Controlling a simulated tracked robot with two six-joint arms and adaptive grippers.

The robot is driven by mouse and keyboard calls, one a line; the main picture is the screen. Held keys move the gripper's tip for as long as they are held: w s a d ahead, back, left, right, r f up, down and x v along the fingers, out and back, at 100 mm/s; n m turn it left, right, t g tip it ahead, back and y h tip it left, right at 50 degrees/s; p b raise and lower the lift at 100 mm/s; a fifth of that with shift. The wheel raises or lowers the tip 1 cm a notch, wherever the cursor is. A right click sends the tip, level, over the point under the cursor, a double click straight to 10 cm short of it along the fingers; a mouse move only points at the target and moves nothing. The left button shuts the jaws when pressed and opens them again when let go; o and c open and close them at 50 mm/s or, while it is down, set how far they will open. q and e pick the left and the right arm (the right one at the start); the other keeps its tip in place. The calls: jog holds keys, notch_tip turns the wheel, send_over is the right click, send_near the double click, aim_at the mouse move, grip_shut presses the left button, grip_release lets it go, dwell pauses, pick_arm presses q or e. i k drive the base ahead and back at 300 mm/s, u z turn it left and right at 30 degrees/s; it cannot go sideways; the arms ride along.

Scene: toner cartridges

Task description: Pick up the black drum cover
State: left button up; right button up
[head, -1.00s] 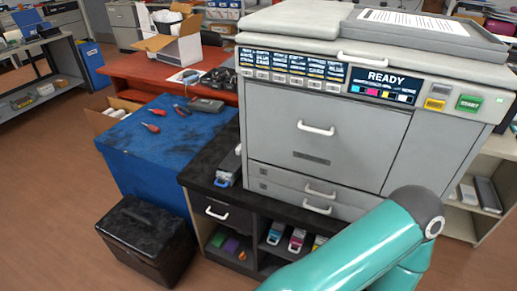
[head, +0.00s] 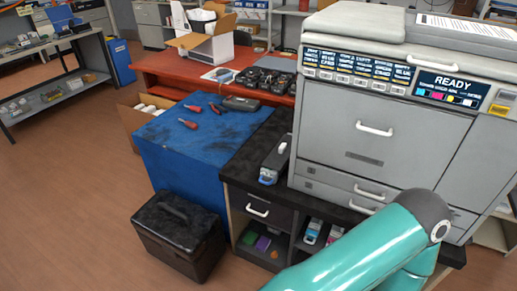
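I cannot single out a black drum cover for certain. A long dark and grey cartridge-like unit (head: 275,160) with a blue end lies on the black counter, left of the printer. Several small black items (head: 268,78) sit on the red table behind; their shapes are too small to tell. A black lidded box (head: 178,235) stands on the floor in front of the blue cabinet. A teal link of my arm crosses the lower right and hides part of the shelves. Neither of my grippers is in view.
A large grey printer (head: 378,120) reading READY stands on the black counter (head: 240,172). Cartridges (head: 312,231) lie in the shelf below. The blue cabinet (head: 165,160) carries red-handled tools (head: 188,123). A cardboard box (head: 200,42) is on the red table (head: 160,65). Floor is clear at left.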

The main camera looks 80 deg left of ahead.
aim_at(279, 159)
jog(key=u, duration=0.05)
jog(key=k, duration=0.6)
jog(key=u, duration=3.35)
jog(key=k, duration=0.1)
jog(key=z, duration=3.3)
jog(key=i, duration=0.1)
jog(key=u, duration=2.9)
jog(key=i, duration=1)
jog(key=z, duration=0.15)
jog(key=k, duration=0.9)
jog(key=u, duration=0.2)
jog(key=i, duration=0.45)
